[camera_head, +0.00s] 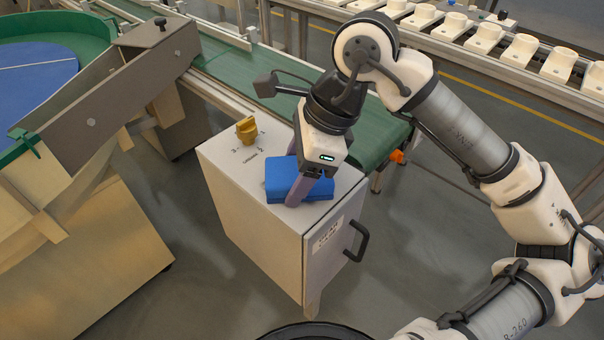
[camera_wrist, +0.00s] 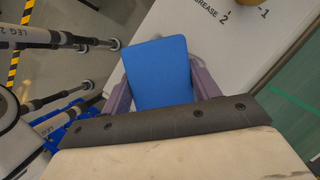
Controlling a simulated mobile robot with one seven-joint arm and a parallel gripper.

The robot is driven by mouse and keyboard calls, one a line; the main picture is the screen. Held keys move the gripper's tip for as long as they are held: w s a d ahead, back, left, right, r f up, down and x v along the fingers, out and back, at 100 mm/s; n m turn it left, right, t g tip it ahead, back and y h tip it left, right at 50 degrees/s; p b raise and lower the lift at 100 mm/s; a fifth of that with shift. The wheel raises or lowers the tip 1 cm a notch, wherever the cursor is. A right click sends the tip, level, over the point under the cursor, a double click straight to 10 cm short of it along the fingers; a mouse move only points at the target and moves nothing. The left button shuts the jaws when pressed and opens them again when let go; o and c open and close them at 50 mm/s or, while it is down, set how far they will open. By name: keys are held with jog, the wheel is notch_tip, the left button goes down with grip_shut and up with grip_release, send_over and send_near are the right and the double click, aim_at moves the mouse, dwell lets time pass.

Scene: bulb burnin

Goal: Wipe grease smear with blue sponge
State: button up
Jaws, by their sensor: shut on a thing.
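The blue sponge (camera_head: 282,178) is at the top of the white cabinet (camera_head: 222,162), toward its right side. My gripper (camera_head: 302,190) points down and is shut on the sponge, with a purple finger showing on the near side. In the wrist view the sponge (camera_wrist: 158,72) sits between the two purple fingers (camera_wrist: 160,92). I cannot tell whether the sponge touches the cabinet top. No grease smear can be made out; the top under the sponge and gripper is hidden. Printed text with "GREASE" and numbers shows on the cabinet top.
A yellow knob (camera_head: 247,129) stands on the cabinet top at the back left. A black handle (camera_head: 357,241) sticks out from the cabinet's front. A green conveyor (camera_head: 235,80) runs close behind the cabinet. A grey chute (camera_head: 110,90) is at the left. Open floor lies in front.

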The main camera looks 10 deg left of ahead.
aim_at(318, 185)
jog(key=shift+w+a+b, duration=0.2)
jog(key=shift+w+a, duration=0.25)
jog(key=shift+a, duration=0.2)
jog(key=shift+w+a+b, duration=0.15)
jog(key=shift+w+a, duration=0.3)
jog(key=shift+a, duration=0.2)
jog(key=shift+w+a+f+b, duration=0.1)
jog(key=shift+w+a+b, duration=0.2)
jog(key=shift+w+a, duration=0.3)
jog(key=shift+w+a+f+b, duration=0.1)
jog(key=shift+w+a+b, duration=0.2)
jog(key=shift+a, duration=0.35)
jog(key=shift+w+a, duration=0.1)
